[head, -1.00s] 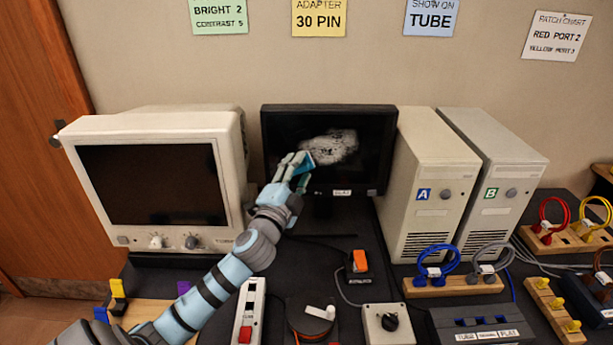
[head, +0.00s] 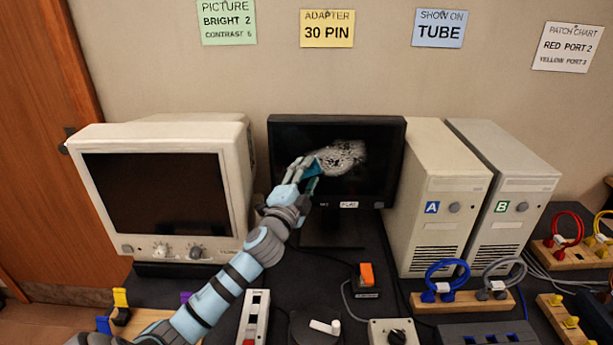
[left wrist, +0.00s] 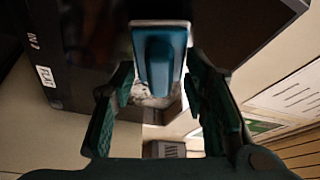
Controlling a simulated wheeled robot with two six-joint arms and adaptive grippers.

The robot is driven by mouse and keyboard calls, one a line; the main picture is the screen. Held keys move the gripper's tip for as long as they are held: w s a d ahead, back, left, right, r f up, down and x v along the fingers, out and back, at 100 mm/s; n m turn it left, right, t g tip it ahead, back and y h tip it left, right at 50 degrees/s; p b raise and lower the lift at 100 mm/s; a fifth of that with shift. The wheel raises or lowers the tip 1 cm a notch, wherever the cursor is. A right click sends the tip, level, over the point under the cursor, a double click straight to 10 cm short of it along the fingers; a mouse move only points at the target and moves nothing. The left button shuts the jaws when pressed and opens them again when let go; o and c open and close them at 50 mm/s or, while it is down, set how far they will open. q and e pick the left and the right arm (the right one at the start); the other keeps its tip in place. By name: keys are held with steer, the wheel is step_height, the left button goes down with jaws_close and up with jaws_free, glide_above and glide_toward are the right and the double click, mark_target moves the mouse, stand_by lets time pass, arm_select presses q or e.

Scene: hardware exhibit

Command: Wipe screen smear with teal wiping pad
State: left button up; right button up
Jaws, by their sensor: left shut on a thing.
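The flat screen (head: 375,183) stands upright at the centre back with a black frame. A whitish, speckled smear (head: 343,157) covers its upper middle. My left gripper (head: 308,168) is in front of the screen at the smear's left end, shut on the teal wiping pad (head: 316,165). The pad also shows in the left wrist view (left wrist: 160,58), between the fingers (left wrist: 160,95) and against or very close to the screen; contact cannot be told. Part of the smear is hidden behind pad and gripper. My right gripper is not in view.
A beige tube monitor (head: 158,190) stands left of the screen. Two computer towers, A (head: 432,190) and B (head: 505,190), stand close on its right. An orange switch (head: 366,274), a dial box (head: 394,332) and plug boards (head: 463,301) crowd the desk below.

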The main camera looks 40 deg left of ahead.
arm_select(q)
steer(key=shift+w+a, duration=0.45)
steer(key=shift+w, duration=0.15)
stand_by(0.3)
